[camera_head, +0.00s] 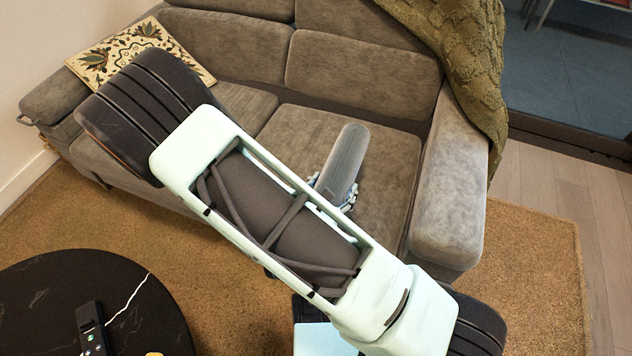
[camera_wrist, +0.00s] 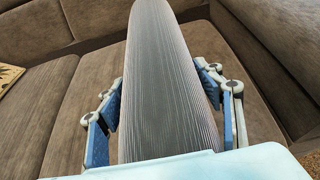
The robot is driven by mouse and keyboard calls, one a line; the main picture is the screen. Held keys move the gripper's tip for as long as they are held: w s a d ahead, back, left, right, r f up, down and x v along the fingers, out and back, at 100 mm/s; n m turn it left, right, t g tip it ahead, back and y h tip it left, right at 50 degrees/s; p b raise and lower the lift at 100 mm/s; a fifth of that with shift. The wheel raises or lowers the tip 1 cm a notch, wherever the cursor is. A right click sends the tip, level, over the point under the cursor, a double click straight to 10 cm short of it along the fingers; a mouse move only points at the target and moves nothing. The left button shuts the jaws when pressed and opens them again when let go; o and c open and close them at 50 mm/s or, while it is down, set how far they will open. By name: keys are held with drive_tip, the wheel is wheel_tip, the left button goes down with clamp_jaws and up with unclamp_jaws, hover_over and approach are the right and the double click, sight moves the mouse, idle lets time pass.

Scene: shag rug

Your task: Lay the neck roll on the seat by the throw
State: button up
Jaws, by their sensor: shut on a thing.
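The neck roll (camera_head: 345,160) is a grey ribbed cylinder over the right seat cushion (camera_head: 382,183) of the brown sofa. My gripper (camera_head: 333,192) is shut around it, partly hidden by my arm in the head view. In the wrist view the neck roll (camera_wrist: 165,85) runs away from me between the blue finger pads of my gripper (camera_wrist: 160,100). I cannot tell whether the roll touches the seat. The olive knitted throw (camera_head: 462,60) hangs over the sofa's back right corner and right armrest, to the right of the roll.
A patterned cushion (camera_head: 140,55) lies at the sofa's left end. A round black table (camera_head: 60,280) with a remote (camera_head: 91,328) stands at the lower left. The right armrest (camera_head: 452,190) rises beside the seat. The seat around the roll is clear.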

drive_tip(key=w+a+f+b, duration=0.1)
drive_tip(key=w+f, duration=0.1)
drive_tip(key=w, duration=0.1)
drive_tip(key=w+a+f+b, duration=0.1)
drive_tip(key=w+a+f, duration=0.1)
drive_tip(key=w+f, duration=0.1)
drive_tip(key=w+a+f+b, duration=0.1)
drive_tip(key=w+f+b, duration=0.1)
drive_tip(key=w+f, duration=0.1)
drive_tip(key=shift+w+a+f, duration=0.15)
drive_tip(key=shift+w+a, duration=0.05)
drive_tip(key=shift+w, duration=0.25)
drive_tip(key=shift+w+a+f, duration=0.1)
drive_tip(key=shift+w+a, duration=0.05)
drive_tip(key=shift+w, duration=0.3)
drive_tip(key=f, duration=0.1)
drive_tip(key=f+b, duration=0.1)
drive_tip(key=f, duration=0.1)
drive_tip(key=shift+w+a+f, duration=0.1)
drive_tip(key=shift+w+f, duration=0.15)
drive_tip(key=shift+f, duration=0.15)
drive_tip(key=shift+r, duration=0.1)
drive_tip(key=o, duration=1.3)
drive_tip(key=shift+o, duration=0.2)
